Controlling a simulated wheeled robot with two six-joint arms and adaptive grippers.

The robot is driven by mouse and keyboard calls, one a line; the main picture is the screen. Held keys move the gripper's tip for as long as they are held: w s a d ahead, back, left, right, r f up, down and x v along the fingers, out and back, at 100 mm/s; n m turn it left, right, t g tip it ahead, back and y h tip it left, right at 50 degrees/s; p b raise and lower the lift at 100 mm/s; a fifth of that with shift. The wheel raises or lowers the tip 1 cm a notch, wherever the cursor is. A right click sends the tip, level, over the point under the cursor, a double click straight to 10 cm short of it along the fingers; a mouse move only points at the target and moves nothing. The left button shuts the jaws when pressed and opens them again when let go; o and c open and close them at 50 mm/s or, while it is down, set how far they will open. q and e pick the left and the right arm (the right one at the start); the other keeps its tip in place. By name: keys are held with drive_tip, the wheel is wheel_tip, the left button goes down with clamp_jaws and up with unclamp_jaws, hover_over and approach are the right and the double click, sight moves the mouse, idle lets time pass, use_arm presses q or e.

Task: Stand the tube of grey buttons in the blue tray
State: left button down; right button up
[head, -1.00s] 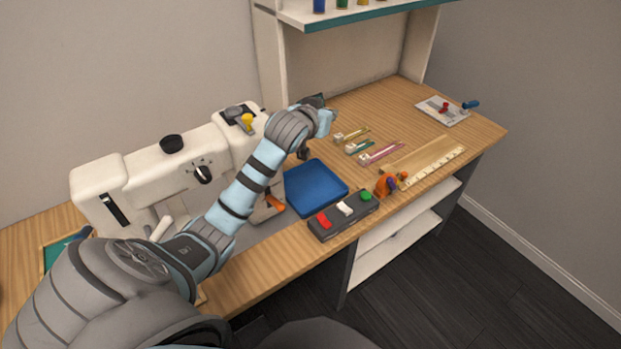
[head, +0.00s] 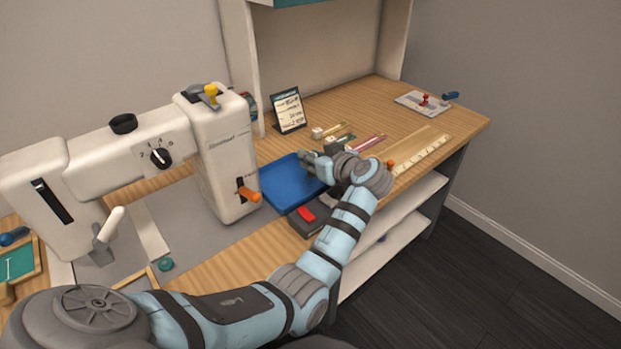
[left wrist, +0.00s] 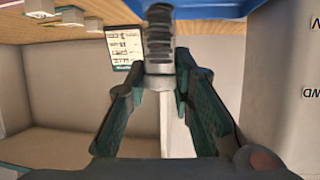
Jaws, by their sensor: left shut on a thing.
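The blue tray (head: 278,186) lies flat on the table beside the sewing machine; its blue shows along the top of the left wrist view (left wrist: 215,8). My left gripper (head: 310,160) is over the tray's far right part in the head view. In the left wrist view my left gripper (left wrist: 160,82) is shut on the tube of grey buttons (left wrist: 159,38). The stacked grey buttons show beyond the fingers, towards the tray. Whether the tube touches the tray floor cannot be told. The tube cannot be made out in the head view. My right gripper is out of view.
The sewing machine (head: 222,160) with an orange lever stands left of the tray. A dark box with a red switch (head: 306,214) lies in front, partly behind my arm. A card stand (head: 289,110) is behind. A wooden ruler (head: 420,155) lies right.

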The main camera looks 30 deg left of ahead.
sight(313, 177)
use_arm(q)
wheel_tip(313, 177, down, 5)
drive_tip(key=shift+f+b, duration=0.1)
drive_tip(key=shift+b, duration=0.45)
drive_tip(key=c, duration=1.4)
unclamp_jaws()
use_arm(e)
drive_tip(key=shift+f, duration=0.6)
use_arm(q)
drive_tip(key=shift+r, duration=0.2)
drive_tip(key=shift+s+d+r+p, duration=0.2)
drive_tip(key=shift+s+d+p, duration=0.05)
drive_tip(key=shift+d+p, duration=0.1)
drive_tip(key=p+v, duration=0.1)
drive_tip(key=v, duration=0.5)
drive_tip(key=shift+s+d+r+p, duration=0.1)
drive_tip(key=shift+d+r+p, duration=0.05)
drive_tip(key=shift+d+p, duration=0.2)
drive_tip(key=shift+d, duration=0.15)
drive_tip(key=shift+a, duration=0.35)
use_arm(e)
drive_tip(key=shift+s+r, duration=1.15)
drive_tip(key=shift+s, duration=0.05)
